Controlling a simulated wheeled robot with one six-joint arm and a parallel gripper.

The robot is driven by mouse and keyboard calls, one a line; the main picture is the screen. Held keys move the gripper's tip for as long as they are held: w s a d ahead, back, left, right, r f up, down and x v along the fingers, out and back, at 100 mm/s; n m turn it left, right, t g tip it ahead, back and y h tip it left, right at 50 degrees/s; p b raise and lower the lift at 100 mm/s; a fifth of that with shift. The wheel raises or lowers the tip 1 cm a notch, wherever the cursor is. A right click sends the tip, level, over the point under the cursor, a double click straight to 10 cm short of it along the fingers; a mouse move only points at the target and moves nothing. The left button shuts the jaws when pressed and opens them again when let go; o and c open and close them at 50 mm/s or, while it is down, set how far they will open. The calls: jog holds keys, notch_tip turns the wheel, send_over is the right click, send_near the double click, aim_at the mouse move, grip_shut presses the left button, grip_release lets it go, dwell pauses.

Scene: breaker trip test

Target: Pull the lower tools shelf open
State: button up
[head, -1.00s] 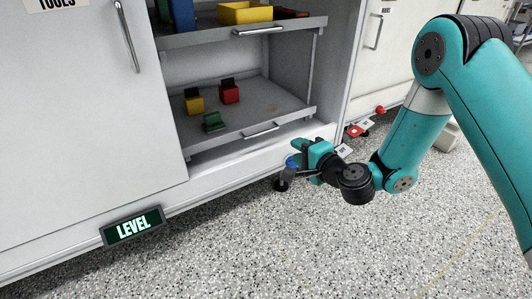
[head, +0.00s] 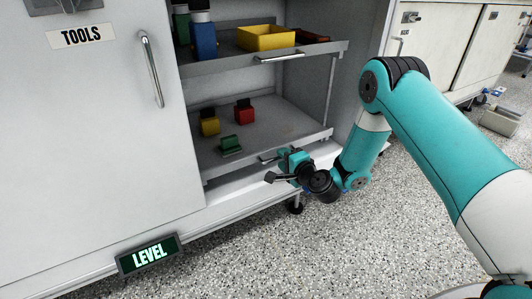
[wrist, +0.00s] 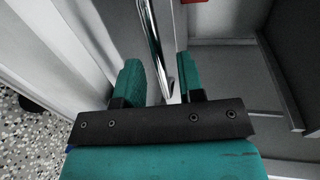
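The lower tools shelf (head: 272,122) is a grey pull-out tray inside the open part of the white cabinet, below another shelf. Its silver bar handle (head: 267,157) sits on its front edge, partly hidden by my gripper (head: 279,166). In the wrist view the handle (wrist: 151,40) runs between the two teal fingers of my gripper (wrist: 156,78). The fingers are apart, with a gap to the bar visible on each side. A yellow block (head: 209,124), a red block (head: 244,113) and a green block (head: 230,145) sit on the lower shelf.
The upper shelf (head: 215,60) carries a yellow bin (head: 265,38) and a blue container (head: 204,40). A closed white door (head: 95,130) labelled TOOLS stands left. Speckled floor (head: 260,260) in front is clear.

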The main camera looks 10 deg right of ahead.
jog(key=shift+w+f, duration=0.1)
jog(key=shift+w, duration=0.45)
grip_shut()
